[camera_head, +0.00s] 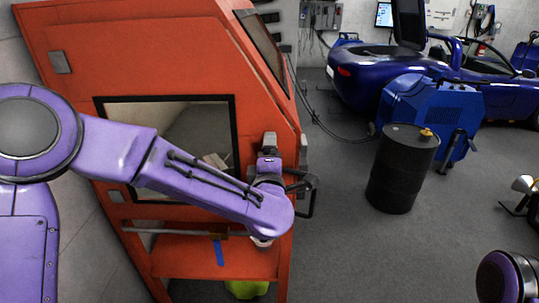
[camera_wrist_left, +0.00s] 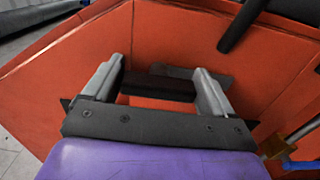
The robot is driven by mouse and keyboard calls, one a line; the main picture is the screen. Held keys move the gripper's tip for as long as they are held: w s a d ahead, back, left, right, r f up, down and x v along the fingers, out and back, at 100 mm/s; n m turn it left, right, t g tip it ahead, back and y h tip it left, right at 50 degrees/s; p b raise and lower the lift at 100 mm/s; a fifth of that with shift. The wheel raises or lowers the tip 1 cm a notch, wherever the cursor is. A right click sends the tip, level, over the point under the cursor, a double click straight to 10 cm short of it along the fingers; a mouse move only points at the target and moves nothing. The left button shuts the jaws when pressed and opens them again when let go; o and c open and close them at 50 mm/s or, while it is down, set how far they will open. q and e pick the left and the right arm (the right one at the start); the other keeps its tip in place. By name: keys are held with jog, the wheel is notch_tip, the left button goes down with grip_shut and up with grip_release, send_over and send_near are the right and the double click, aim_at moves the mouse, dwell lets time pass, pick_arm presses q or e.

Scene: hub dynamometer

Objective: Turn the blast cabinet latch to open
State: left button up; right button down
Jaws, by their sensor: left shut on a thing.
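The blast cabinet (camera_head: 180,50) is a large orange box on the left in the head view, with a dark-framed window in its front. My left gripper (camera_head: 269,145) is at the cabinet's right front edge, partly hidden behind my own purple arm. In the left wrist view my left gripper (camera_wrist_left: 158,80) has its two grey fingers on either side of a dark bar, which looks like the latch (camera_wrist_left: 160,86). The gripper is shut on it. The bar lies crosswise between the fingers against the orange panel. In the head view the latch cannot be made out clearly. My right gripper is out of view.
A black drum (camera_head: 403,175) stands to the right of the cabinet, with a blue machine (camera_head: 430,105) and a blue car (camera_head: 355,80) behind it. A blue strip (camera_head: 219,252) hangs at the cabinet's lower ledge. The grey floor between cabinet and drum is mostly clear.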

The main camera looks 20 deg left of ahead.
pick_arm(q)
jog(key=o, duration=0.8)
jog(key=shift+o, duration=0.2)
jog(key=b+v, duration=0.2)
jog(key=v, duration=0.8)
jog(key=shift+s, duration=0.25)
jog(key=s+a+f+m+g+h, duration=0.1)
jog(key=a+f+m+g, duration=0.15)
jog(key=f, duration=0.55)
jog(key=a+f+m+g+h, duration=0.1)
jog(key=f+m, duration=0.3)
jog(key=f, duration=0.4)
jog(key=s+a+f+m+g+h, duration=0.15)
jog(key=f+m, duration=0.25)
jog(key=f, duration=0.4)
jog(key=s+a+f+m+g+y, duration=0.1)
jog(key=s+a+f+g, duration=0.3)
jog(key=s+f, duration=0.6)
jog(key=s+a+f+m+g+y, duration=0.1)
jog(key=s+a+f+g, duration=0.4)
jog(key=s+f, duration=0.6)
jog(key=s+a+m, duration=0.1)
jog(key=s+a, duration=0.1)
jog(key=s, duration=0.2)
jog(key=shift+a+f+m, duration=0.2)
jog(key=shift+a+m, duration=0.05)
jog(key=shift+m, duration=0.1)
